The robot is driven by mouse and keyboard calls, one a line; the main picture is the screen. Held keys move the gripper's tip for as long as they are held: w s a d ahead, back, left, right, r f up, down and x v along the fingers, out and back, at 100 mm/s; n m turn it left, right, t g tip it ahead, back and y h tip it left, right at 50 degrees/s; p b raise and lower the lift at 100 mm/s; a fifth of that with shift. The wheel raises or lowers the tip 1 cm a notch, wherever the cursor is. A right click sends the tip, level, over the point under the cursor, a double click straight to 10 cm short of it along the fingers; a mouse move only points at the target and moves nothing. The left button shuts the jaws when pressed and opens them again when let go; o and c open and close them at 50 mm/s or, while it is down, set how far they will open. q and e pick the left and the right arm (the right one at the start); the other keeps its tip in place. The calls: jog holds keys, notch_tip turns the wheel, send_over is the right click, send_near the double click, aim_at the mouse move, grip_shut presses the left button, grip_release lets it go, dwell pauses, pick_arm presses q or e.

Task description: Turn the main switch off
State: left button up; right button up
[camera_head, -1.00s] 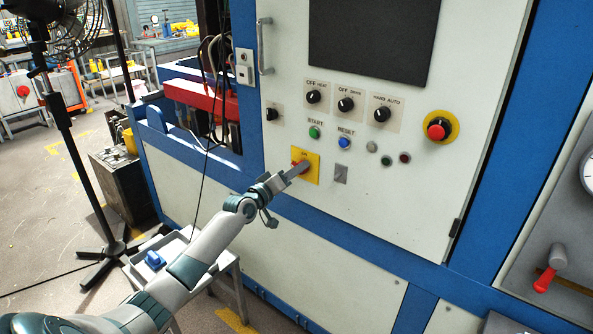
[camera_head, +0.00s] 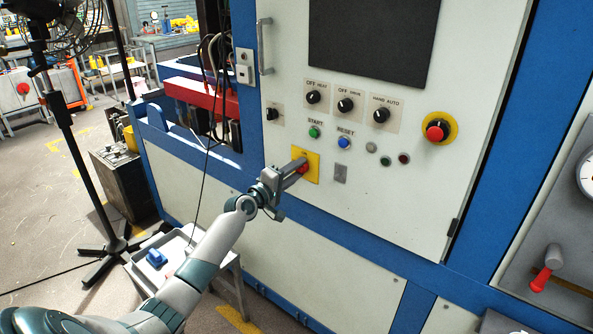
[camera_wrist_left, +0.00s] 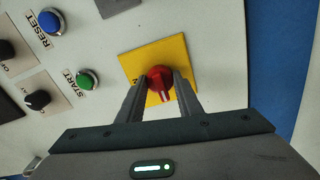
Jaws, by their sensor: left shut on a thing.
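The main switch is a red rotary knob (camera_wrist_left: 160,79) on a yellow square plate (camera_head: 313,172), low on the front of the white control cabinet. My left gripper (camera_head: 301,166) reaches it from the lower left, with its two fingers on either side of the red knob. In the left wrist view the left gripper (camera_wrist_left: 160,88) is shut on the knob, and the fingers hide part of its sides. The plate's lettering is mostly covered, so the switch position is hard to read. My right gripper is not in view.
A green START button (camera_head: 314,132) and a blue RESET button (camera_head: 344,143) sit just above the plate. A red emergency button (camera_head: 437,131) is at the right. A small table (camera_head: 222,262) with a blue object stands below my left arm.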

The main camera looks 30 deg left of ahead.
pick_arm(q)
jog(key=o, duration=1)
jog(key=shift+o, duration=0.2)
jog(key=s+a+b, duration=0.1)
jog(key=s+b, duration=0.1)
jog(key=s, duration=1.5)
jog(key=shift+s+a+b, duration=0.15)
jog(key=shift+a+b, duration=0.1)
jog(key=shift+b, duration=0.1)
jog(key=shift+f, duration=0.1)
